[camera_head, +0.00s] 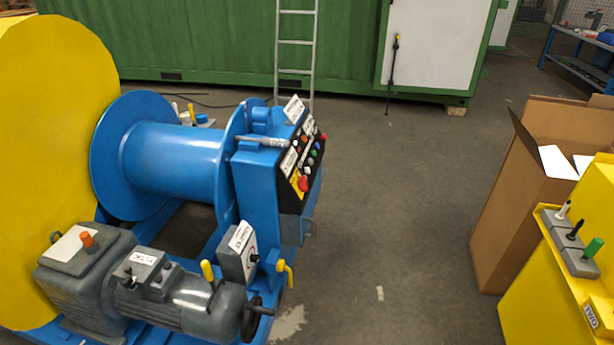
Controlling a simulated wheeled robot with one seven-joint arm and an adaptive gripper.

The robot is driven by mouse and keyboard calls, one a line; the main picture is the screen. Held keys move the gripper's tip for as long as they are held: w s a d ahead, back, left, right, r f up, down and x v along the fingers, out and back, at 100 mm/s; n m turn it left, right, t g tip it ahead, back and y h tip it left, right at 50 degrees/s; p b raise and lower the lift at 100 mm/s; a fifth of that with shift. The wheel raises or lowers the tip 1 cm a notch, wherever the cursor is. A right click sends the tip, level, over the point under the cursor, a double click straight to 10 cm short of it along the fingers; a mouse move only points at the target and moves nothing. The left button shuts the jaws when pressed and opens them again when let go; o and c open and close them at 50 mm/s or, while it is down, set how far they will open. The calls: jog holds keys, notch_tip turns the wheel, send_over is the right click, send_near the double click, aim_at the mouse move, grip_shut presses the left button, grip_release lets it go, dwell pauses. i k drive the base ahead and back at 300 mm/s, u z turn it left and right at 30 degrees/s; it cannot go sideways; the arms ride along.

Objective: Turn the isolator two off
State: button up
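No part is plainly marked as an isolator in the head view. A tag (591,317) on the yellow housing (545,300) at the right edge seems to read TWO, upside down. Above it sits a grey switch block (573,257) with a white lever (564,209), a black lever (575,229) and a green lever (592,248). A grey box (233,263) with a black knob (254,259) and a tilted white label stands on the blue machine; the label is too small to read. Switch settings cannot be told. My gripper is not in view.
A blue winch drum (180,155) with a button panel (302,160) and a grey motor (180,300) fill the left, beside a big yellow guard (50,150). A cardboard box (525,190) stands at the right. Grey floor (400,200) lies open between them.

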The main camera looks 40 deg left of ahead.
aim_at(302, 182)
jog(key=u, duration=0.75)
jog(key=i, duration=0.95)
jog(key=u, duration=0.9)
